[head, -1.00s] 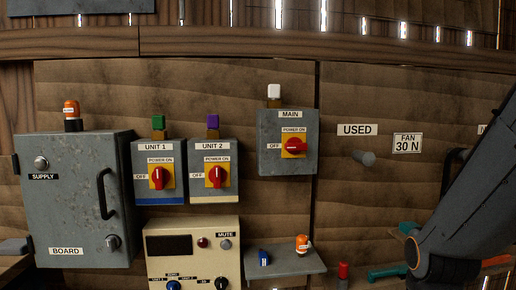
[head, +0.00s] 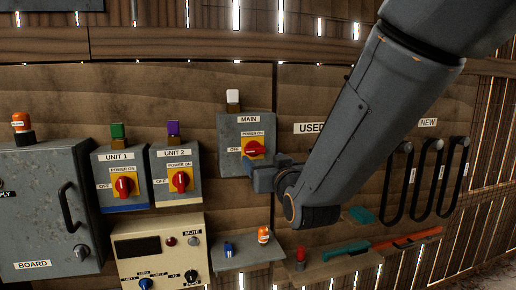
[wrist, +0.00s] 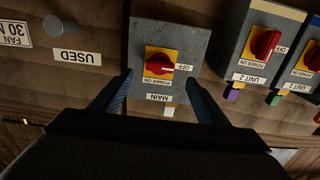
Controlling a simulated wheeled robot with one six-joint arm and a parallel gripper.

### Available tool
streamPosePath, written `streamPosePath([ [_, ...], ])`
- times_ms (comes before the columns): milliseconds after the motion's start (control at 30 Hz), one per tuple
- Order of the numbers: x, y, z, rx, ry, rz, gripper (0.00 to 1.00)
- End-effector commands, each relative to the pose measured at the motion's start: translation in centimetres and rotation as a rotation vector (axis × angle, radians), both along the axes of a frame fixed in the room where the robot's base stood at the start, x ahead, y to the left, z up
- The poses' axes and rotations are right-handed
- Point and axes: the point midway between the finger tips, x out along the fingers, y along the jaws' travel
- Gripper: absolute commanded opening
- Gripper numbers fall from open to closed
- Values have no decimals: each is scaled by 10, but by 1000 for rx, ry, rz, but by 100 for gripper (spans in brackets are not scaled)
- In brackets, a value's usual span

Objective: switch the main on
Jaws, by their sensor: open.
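The MAIN box (head: 227,132) is a grey wall box with a white lamp on top. Its red rotary knob (head: 254,148) sits on a yellow plate marked POWER ON at the top and OFF at the left. The knob's handle lies level, in line with OFF. In the wrist view, which is upside down, the red knob (wrist: 160,62) shows between the finger lines. My gripper (head: 256,174) is in front of the box's lower right in the head view. In the wrist view my gripper (wrist: 160,78) is open and empty, its fingers apart from the knob.
The UNIT 1 (head: 120,181) and UNIT 2 (head: 177,178) boxes are at left, their red knobs upright. A small shelf (head: 235,255) with a blue item and an orange lamp lies below. Black belts (head: 398,185) hang at right.

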Motion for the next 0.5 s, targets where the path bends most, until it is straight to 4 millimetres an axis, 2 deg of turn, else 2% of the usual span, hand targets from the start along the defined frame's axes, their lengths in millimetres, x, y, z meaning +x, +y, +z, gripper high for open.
streamPosePath([
  [167, 14, 4, 3, 2, -7, 0, 69],
  [500, 58, 17, 2, 1, -6, 0, 69],
])
